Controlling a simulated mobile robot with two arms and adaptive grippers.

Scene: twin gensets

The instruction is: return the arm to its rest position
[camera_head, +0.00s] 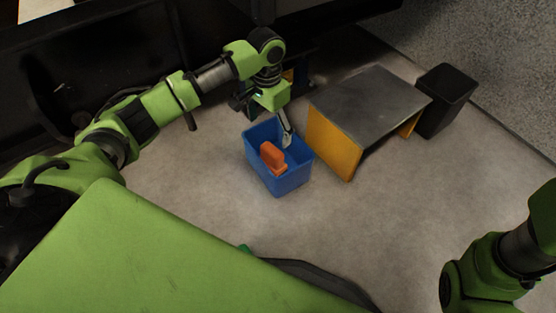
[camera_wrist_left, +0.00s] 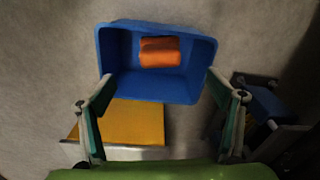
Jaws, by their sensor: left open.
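My left gripper (camera_head: 286,128) hangs over the blue bin (camera_head: 280,186), by its back right side. In the left wrist view, the left gripper (camera_wrist_left: 160,103) shows its two fingers wide apart with nothing between them. The blue bin also shows in the left wrist view (camera_wrist_left: 150,88), ahead of the fingers. An orange object (camera_head: 272,158) lies inside the bin, and it shows in the left wrist view (camera_wrist_left: 160,52) too, apart from the fingers. Part of my right arm shows at the lower right of the head view, but its gripper is outside the picture.
A low grey-topped table (camera_head: 368,104) with yellow sides stands right of the bin. A black waste bin (camera_head: 445,98) stands beyond it. Dark machinery (camera_head: 80,70) runs along the back left, close to my left arm. The floor (camera_head: 370,220) in front is clear.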

